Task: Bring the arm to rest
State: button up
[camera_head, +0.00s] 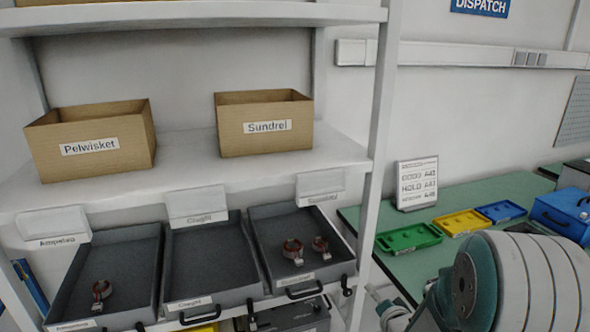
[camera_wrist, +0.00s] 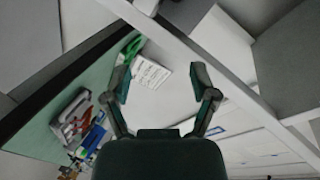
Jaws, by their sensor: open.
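My gripper (camera_wrist: 161,84) shows in the wrist view with its two dark fingers spread wide apart. It is open, and nothing is between the fingers. Behind it in that view are a pale wall, a white sign card (camera_wrist: 150,72) and the green bench, all tilted. In the head view my arm's white and teal links fill the lower right corner, in front of the green bench. The gripper's fingers cannot be made out clearly there.
A white shelf rack (camera_head: 190,160) stands at left with cardboard boxes (camera_head: 92,142) (camera_head: 264,124) and grey trays. The left tray (camera_head: 118,262) holds one ring-like part, the right tray (camera_head: 285,225) two; the middle tray (camera_head: 205,255) is empty. The green bench (camera_head: 400,262) carries green, yellow and blue trays.

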jog(key=s+a+r+n+g+h, duration=0.25)
jog(key=s+r+n+g, duration=0.3)
jog(key=s+r, duration=0.95)
jog(key=s+a+n+g, duration=0.1)
jog(key=s+n, duration=0.1)
jog(key=s, duration=0.4)
jog(key=s+a+r+n+g, duration=0.1)
jog(key=s+n+g, duration=0.1)
jog(key=s, duration=0.5)
jog(key=shift+a+r, duration=0.25)
jog(key=shift+r, duration=0.05)
jog(key=shift+c, duration=0.9)
jog(key=shift+d, duration=0.1)
jog(key=shift+c, duration=0.3)
